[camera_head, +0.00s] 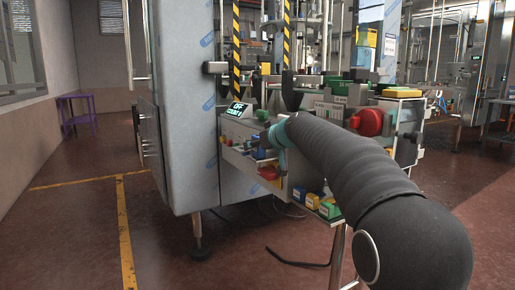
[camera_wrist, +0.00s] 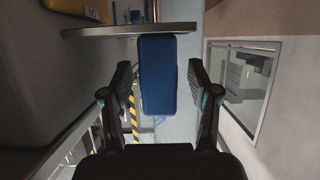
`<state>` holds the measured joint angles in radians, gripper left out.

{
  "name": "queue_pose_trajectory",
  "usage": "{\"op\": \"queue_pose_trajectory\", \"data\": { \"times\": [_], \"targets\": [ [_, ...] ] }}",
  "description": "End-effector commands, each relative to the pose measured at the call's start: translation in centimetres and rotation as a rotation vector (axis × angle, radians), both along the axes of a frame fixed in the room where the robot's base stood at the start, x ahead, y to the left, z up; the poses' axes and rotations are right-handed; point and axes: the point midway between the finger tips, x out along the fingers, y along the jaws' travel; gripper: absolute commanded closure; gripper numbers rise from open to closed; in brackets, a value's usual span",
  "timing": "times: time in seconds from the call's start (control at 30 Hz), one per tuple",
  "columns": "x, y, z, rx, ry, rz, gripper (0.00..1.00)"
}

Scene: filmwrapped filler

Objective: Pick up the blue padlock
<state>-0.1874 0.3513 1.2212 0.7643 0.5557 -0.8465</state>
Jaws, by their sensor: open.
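The blue padlock (camera_wrist: 157,78) shows in the wrist view as an upright blue block with rounded corners, against the edge of a grey metal plate. No shackle can be made out. My gripper (camera_wrist: 160,68) is open, with one dark finger on each side of the block and a visible gap at both sides. In the head view my gripper (camera_head: 262,141) is at the front of the machine's grey panel, small and partly hidden by my arm. A small blue patch beside it there (camera_head: 258,154) may be the same padlock.
The metal plate (camera_wrist: 130,31) lies close by the padlock in the wrist view. In the head view a red knob (camera_head: 370,122) sits near my arm, a red item (camera_head: 268,173) is below the gripper, and yellow and green blocks (camera_head: 330,208) are lower down. Open floor lies left.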

Motion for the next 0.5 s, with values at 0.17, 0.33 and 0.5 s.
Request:
{"op": "queue_pose_trajectory", "data": {
  "times": [0.17, 0.33, 0.5],
  "targets": [
    [-0.01, -0.01, -0.01, 0.0, 0.0, 0.0, 0.8],
    [-0.03, 0.0, 0.05, 0.001, -0.001, 0.0, 1.0],
    [-0.04, 0.01, 0.07, 0.0, 0.0, 0.0, 1.0]
  ]
}}
